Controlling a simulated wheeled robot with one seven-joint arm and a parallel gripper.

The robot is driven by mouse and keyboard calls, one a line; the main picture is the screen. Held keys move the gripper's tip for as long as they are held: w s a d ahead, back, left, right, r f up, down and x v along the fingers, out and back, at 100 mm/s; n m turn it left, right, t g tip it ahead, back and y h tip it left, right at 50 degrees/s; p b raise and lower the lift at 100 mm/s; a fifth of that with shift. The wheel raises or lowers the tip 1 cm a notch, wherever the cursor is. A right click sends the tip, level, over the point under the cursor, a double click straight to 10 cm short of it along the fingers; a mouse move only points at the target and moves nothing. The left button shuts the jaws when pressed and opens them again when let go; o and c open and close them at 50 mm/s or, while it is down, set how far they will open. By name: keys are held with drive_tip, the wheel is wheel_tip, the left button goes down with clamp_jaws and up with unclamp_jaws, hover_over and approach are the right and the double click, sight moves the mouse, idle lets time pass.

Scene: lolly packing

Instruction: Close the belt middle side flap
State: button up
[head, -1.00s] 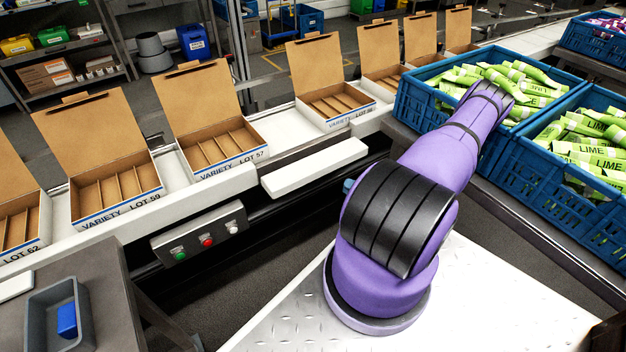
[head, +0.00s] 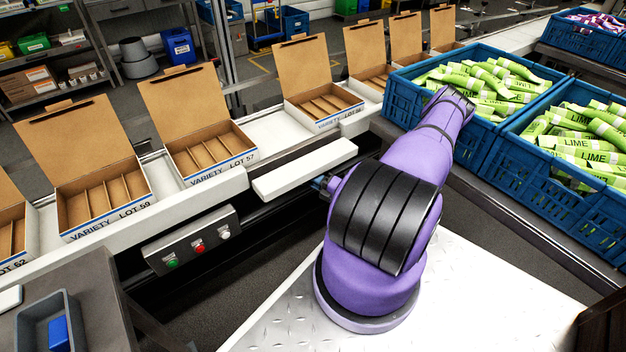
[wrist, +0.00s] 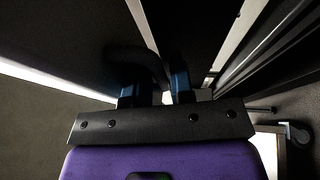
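The belt middle side flap (head: 305,170) is a white panel on the near side of the belt. It sticks out flat beside a dark gap, between the button box and the blue crates. My gripper (head: 322,184) shows only as a small dark-blue bit past my purple arm, just under the flap's right part. In the wrist view my gripper's two dark-blue fingers (wrist: 157,88) stand apart. A dark curved bar passes by or between them; I cannot tell whether they touch it. The fingertips and any contact with the flap are hidden in the head view.
A button box (head: 192,240) with green, red and white buttons hangs left of the flap. Open cardboard boxes (head: 205,145) stand along the belt (head: 265,138). A blue crate of lime packs (head: 400,105) is at the right. A grey table (head: 95,270) stands at lower left.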

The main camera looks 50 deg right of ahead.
drive_tip(key=shift+w, duration=0.3)
clamp_jaws()
